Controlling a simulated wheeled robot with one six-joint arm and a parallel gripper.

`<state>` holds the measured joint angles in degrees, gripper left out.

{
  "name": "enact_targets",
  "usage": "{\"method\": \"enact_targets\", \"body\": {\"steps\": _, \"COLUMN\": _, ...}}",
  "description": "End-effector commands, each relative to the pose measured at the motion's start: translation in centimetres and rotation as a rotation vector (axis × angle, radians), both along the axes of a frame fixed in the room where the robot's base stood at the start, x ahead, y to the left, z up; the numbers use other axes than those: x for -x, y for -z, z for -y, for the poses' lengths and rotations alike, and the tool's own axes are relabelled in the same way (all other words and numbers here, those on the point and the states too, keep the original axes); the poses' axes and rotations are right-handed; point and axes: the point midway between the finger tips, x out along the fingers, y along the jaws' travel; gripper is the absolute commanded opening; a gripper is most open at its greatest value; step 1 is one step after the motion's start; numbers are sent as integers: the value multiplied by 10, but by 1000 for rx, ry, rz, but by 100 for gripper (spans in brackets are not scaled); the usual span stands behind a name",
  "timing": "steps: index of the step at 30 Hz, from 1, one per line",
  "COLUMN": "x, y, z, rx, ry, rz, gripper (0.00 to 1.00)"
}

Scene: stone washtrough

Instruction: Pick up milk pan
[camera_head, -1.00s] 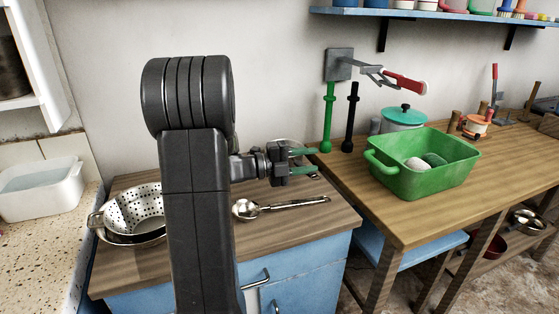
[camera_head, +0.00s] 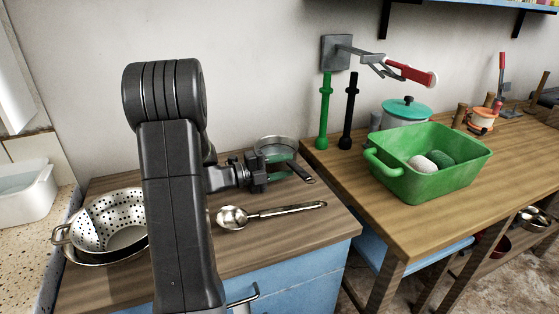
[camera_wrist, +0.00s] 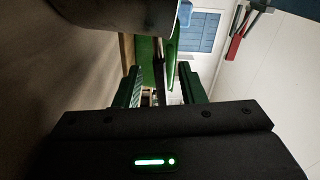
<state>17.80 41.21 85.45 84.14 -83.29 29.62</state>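The milk pan (camera_head: 276,144) is a small metal pan with a dark handle, on the wooden top of the blue cabinet near the wall. My gripper (camera_head: 282,172) is beside it, partly covering it, with its green-lined fingers near the handle. In the wrist view, my gripper (camera_wrist: 160,88) has its two fingers wide apart. The pan's grey side (camera_wrist: 150,15) shows above them, and its dark handle reaches down between them. I cannot tell whether either finger touches the handle.
A metal colander (camera_head: 105,222) sits in a bowl at the left. A ladle (camera_head: 270,212) lies in front of my gripper. A green tub (camera_head: 425,180) stands on the table at the right. The cabinet top's front right is clear.

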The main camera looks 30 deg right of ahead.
Motion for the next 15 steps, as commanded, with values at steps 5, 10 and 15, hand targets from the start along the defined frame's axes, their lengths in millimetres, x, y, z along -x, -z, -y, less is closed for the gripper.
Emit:
{"method": "enact_targets", "body": {"steps": 5, "x": 6, "y": 0, "z": 32, "rx": 0, "ry": 4, "rz": 0, "gripper": 36}}
{"method": "enact_targets", "body": {"steps": 10, "x": 8, "y": -1, "z": 49, "rx": 0, "ry": 2, "rz": 0, "gripper": 36}}
{"method": "enact_targets", "body": {"steps": 15, "x": 8, "y": -1, "z": 52, "rx": 0, "ry": 1, "rz": 0, "gripper": 36}}
